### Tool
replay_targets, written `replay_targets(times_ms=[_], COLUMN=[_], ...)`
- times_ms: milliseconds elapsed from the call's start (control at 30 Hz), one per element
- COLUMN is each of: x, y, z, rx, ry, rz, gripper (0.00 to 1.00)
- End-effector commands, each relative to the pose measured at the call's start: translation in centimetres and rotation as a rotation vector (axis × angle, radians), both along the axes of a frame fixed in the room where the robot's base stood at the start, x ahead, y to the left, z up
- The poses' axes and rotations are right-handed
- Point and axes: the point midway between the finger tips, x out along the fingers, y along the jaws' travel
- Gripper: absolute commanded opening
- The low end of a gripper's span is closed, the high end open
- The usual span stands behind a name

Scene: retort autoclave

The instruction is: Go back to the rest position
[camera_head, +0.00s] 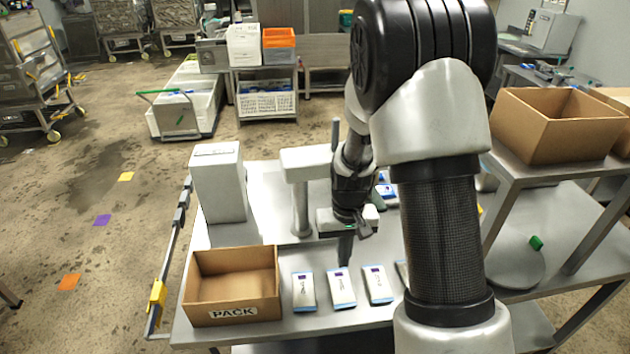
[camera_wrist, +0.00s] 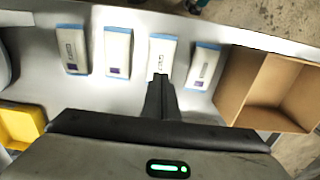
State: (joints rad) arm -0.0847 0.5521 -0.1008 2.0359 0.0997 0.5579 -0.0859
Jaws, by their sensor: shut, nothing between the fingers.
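My gripper (camera_head: 345,250) points down over the table in the head view, with my arm reaching across from the right. In the wrist view my gripper (camera_wrist: 160,95) is shut and empty, its fingertips just over the edge of one white-and-blue pouch (camera_wrist: 162,58). In the head view that pouch (camera_head: 341,290) lies in a row with other pouches on the table. Whether the fingertips touch it I cannot tell. Part of the row at the right is hidden behind my arm in the head view.
An open cardboard box (camera_head: 233,312) marked PACK stands left of the pouches and looks empty. A tall white box (camera_head: 219,183) stands behind it on the metal table (camera_head: 265,190). Another open carton (camera_head: 560,125) sits on a raised shelf at right. Floor at left is mostly clear.

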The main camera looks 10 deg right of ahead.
Motion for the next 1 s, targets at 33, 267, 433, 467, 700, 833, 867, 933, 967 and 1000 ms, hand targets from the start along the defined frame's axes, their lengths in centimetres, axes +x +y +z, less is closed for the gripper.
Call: replay_targets(times_ms=[33,267,433,467,700,833,867,933,967,1000], x=[0.0,-0.5,-3.3,-4.0,-10.9,-14.5,-15.2,-16.6,-17.0,-17.5], y=[0.0,0.3,0.5,0.5,0.4,0.3,0.2,0.1,0.1,0.1], z=[0.1,6.0,14.5,15.8,24.2,26.6,26.9,27.5,27.7,27.8], rx=[0.0,0.016,0.033,0.035,0.031,0.02,0.017,0.01,0.007,0.004], ry=[-0.001,-0.071,-0.177,-0.195,-0.347,-0.419,-0.433,-0.458,-0.466,-0.475], rz=[0.0,-0.002,-0.002,-0.001,0.003,0.003,0.003,0.003,0.002,0.001], gripper=[0.0,0.0,0.0,0.0,0.0,0.0,0.0,0.0,0.0,0.0])
